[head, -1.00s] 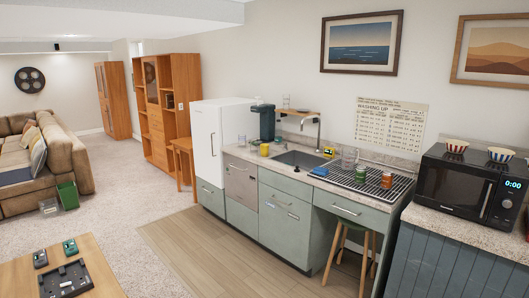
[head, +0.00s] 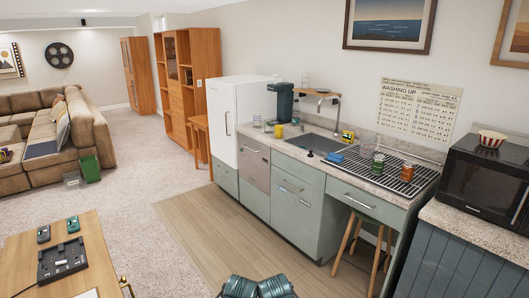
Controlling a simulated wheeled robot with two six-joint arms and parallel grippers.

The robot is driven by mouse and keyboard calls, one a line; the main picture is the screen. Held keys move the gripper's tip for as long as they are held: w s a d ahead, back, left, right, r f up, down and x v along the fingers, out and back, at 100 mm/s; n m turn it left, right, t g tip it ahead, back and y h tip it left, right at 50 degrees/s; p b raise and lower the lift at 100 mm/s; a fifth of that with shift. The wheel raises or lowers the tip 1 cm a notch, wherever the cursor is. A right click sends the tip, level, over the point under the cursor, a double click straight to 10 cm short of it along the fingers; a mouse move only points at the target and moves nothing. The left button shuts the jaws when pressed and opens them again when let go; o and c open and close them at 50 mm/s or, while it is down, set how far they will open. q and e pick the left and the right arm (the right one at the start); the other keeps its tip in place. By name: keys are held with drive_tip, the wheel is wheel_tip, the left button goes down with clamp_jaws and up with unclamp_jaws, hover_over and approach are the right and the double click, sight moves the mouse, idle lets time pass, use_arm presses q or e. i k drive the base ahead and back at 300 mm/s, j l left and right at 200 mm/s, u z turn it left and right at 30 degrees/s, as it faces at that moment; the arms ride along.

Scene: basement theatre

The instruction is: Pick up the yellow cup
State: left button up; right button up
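The yellow cup (head: 279,131) is small and stands on the counter left of the sink (head: 313,144), in front of the dark teal coffee machine (head: 284,101). A clear glass (head: 257,121) stands to its left. Neither gripper can be made out. Only dark teal arm parts of mine show at the bottom edge, far from the cup.
A stool (head: 357,222) stands under the counter. A low wooden table (head: 95,245) is at lower left. The floor before the counter is clear.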

sight(279, 132)
drive_tip(key=i+l, duration=0.7)
drive_tip(key=i, duration=0.25)
drive_tip(key=i+l, duration=0.35)
drive_tip(key=i+j, duration=0.2)
drive_tip(key=i, duration=0.25)
drive_tip(key=i+j, duration=0.2)
drive_tip(key=i, duration=0.25)
drive_tip(key=i+j, duration=0.2)
drive_tip(key=i, duration=0.2)
drive_tip(key=i+j, duration=0.15)
drive_tip(key=i, duration=0.3)
drive_tip(key=i+j, duration=0.3)
drive_tip(key=j, duration=0.15)
drive_tip(key=i+j, duration=0.25)
drive_tip(key=j, duration=0.15)
drive_tip(key=i+j, duration=0.3)
drive_tip(key=j, duration=0.15)
